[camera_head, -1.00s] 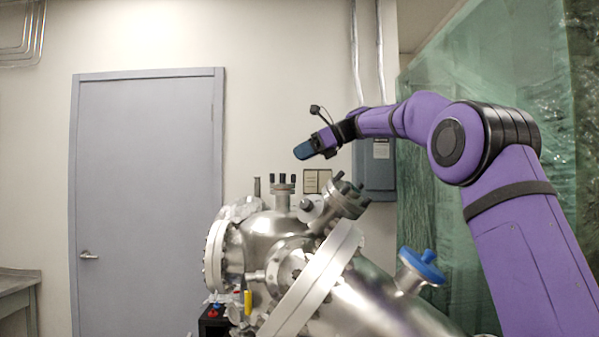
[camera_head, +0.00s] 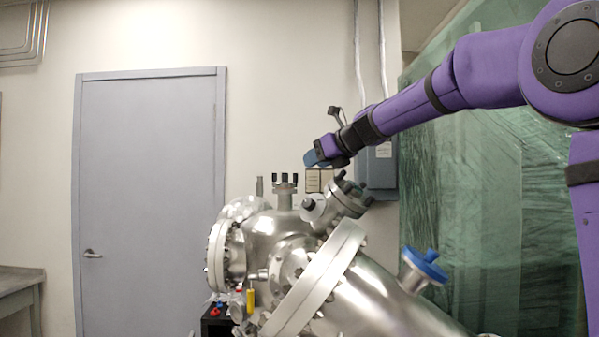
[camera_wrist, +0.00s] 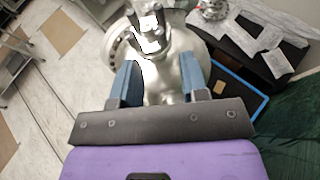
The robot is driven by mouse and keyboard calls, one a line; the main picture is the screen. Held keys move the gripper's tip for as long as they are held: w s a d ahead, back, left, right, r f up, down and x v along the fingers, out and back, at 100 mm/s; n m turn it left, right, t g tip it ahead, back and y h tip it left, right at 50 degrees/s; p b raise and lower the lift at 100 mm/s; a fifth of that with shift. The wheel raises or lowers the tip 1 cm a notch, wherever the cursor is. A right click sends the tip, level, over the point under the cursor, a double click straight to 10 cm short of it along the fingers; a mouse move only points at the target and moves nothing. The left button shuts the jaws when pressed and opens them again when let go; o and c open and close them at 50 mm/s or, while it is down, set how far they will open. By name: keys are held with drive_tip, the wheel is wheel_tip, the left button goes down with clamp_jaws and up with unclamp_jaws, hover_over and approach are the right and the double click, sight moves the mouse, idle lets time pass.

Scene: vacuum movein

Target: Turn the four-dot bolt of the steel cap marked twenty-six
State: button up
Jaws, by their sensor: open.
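A steel vacuum chamber (camera_head: 270,232) stands below my gripper in the head view. A small upright port cap (camera_head: 285,187) with dark bolts is on its top, and a tilted capped port (camera_head: 347,200) with dark bolts is to its right. I cannot read any number or dots, so I cannot tell which cap is twenty-six. My gripper (camera_head: 312,158) is above these ports and apart from them in the picture. In the wrist view its blue fingers (camera_wrist: 157,68) are spread and empty, with steel port parts (camera_wrist: 152,40) bearing white patches beyond them.
A valve with a blue handle (camera_head: 424,264) sticks up at the chamber's right. A grey wall box (camera_head: 380,150) is behind my gripper. A green plastic curtain (camera_head: 480,210) hangs at the right. In the wrist view, papers (camera_wrist: 268,38) lie on a dark surface.

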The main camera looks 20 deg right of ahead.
sight(296, 177)
drive_tip(key=x, duration=0.7)
drive_tip(key=shift+a+f, duration=0.1)
clamp_jaws()
